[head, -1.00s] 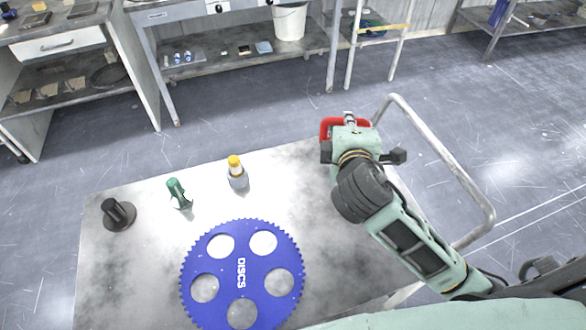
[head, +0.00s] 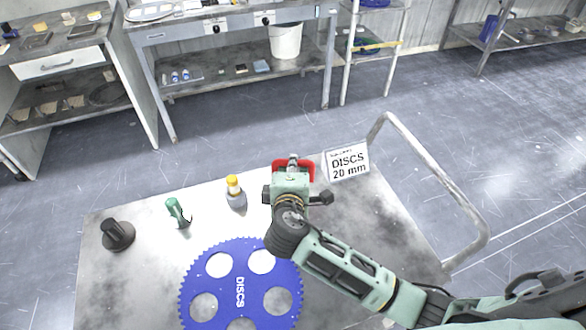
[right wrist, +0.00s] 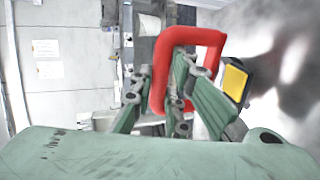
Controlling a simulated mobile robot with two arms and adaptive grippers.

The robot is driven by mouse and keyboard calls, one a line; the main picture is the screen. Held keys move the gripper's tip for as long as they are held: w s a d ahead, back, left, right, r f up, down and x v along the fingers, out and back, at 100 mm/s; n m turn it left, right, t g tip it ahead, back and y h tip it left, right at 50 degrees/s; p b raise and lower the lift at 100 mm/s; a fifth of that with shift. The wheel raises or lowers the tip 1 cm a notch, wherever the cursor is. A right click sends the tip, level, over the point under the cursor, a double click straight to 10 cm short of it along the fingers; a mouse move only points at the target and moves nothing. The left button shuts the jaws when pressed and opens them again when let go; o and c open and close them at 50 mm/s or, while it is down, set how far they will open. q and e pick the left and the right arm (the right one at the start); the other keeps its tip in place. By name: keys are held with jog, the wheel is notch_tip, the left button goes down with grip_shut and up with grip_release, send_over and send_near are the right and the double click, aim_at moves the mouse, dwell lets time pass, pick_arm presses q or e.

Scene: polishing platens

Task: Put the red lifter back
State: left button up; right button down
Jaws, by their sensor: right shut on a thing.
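The red lifter (head: 308,168) is at the far side of the metal table (head: 120,290), partly hidden behind my right gripper (head: 291,168). In the right wrist view the red lifter (right wrist: 190,36) shows as a rounded loop between the fingers of my right gripper (right wrist: 172,95), which is shut on it. The lifter appears held above the table. My left gripper is in neither view.
A blue toothed disc (head: 212,262) lies on the table. A "DISCS 20 mm" sign (head: 347,161) is at the far right edge, near a metal rail (head: 440,180).

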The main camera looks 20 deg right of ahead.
jog(key=shift+w+f, duration=0.1)
jog(key=shift+f, duration=0.45)
jog(key=shift+f, duration=0.15)
jog(key=c, duration=2.1)
grip_release()
jog(key=shift+f, duration=0.2)
jog(key=o, duration=0.4)
jog(key=shift+r, duration=0.15)
jog(key=b+v, duration=0.1)
jog(key=v, duration=1.1)
